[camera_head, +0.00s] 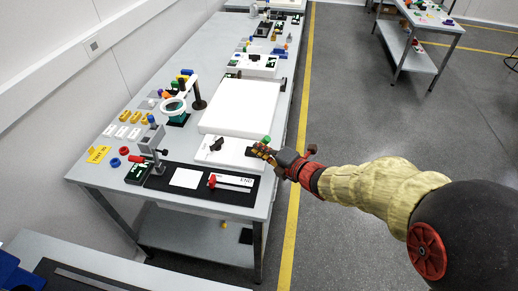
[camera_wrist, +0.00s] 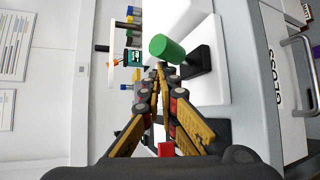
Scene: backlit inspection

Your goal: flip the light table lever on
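The light table (camera_head: 240,106) is a white slab on the grey bench in the head view, and its surface looks plain white. A white panel (camera_head: 228,154) with a black fitting (camera_head: 216,144) lies in front of it. A green cylindrical knob (camera_head: 266,140), apparently the lever's handle, shows just beyond my gripper (camera_head: 254,150). In the wrist view the green knob (camera_wrist: 167,48) is just ahead of my fingertips (camera_wrist: 160,68), beside a black bracket (camera_wrist: 197,60). The fingers converge with their tips together and nothing visible between them. Whether they touch the knob is unclear.
A black mat (camera_head: 202,193) with a white card and a red-knobbed slider lies at the bench's front. A ring magnifier (camera_head: 174,105), a grey stand and yellow blocks (camera_head: 124,117) stand to the left. Open floor (camera_head: 355,100) lies right of the bench.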

